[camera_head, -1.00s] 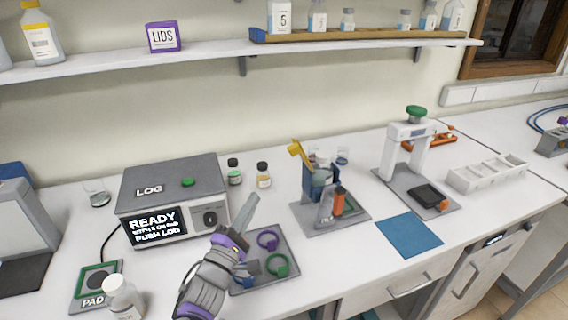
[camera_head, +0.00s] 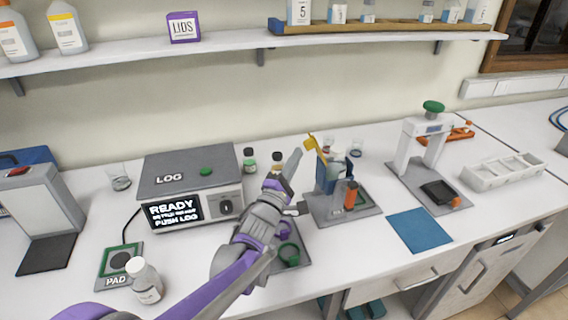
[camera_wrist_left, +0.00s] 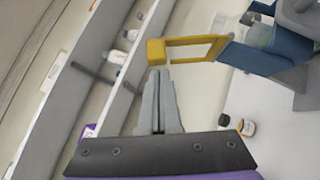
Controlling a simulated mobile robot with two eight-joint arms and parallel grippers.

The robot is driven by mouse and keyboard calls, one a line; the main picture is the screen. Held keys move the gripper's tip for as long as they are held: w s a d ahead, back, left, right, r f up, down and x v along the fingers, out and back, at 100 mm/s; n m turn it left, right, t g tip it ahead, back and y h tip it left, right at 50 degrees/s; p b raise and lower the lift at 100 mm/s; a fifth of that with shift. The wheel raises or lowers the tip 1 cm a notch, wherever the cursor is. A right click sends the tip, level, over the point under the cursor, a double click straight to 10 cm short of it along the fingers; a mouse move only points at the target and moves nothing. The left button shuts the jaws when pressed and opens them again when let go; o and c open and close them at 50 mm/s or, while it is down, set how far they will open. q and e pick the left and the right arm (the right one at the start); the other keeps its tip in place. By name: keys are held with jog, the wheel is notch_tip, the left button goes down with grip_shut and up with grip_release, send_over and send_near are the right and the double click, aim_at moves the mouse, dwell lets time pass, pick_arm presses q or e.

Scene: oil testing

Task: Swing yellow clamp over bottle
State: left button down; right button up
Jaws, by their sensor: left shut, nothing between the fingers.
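The yellow clamp (camera_head: 314,146) stands raised and tilted on the blue holder (camera_head: 324,178) of a small grey-based fixture. In the left wrist view the clamp (camera_wrist_left: 189,47) is a yellow frame with a block at its end. A bottle (camera_wrist_left: 258,33) shows partly there, next to the blue holder (camera_wrist_left: 262,60); its lower part is hidden. My left gripper (camera_head: 296,152) is shut and empty, just left of the clamp in the head view. In the left wrist view its fingertips (camera_wrist_left: 157,72) are right below the clamp's end block; I cannot tell whether they touch. My right gripper is not in view.
The LOG box (camera_head: 180,172) and small vials (camera_head: 249,160) are to the left. A white press (camera_head: 423,145) stands to the right. A blue mat (camera_head: 420,229) lies flat in front of it. A shelf (camera_head: 350,37) runs above.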

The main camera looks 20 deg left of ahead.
pick_arm(q)
jog(key=shift+w+d+r, duration=0.1)
jog(key=shift+w+d, duration=0.05)
jog(key=shift+d, duration=0.1)
jog(key=shift+r, duration=0.1)
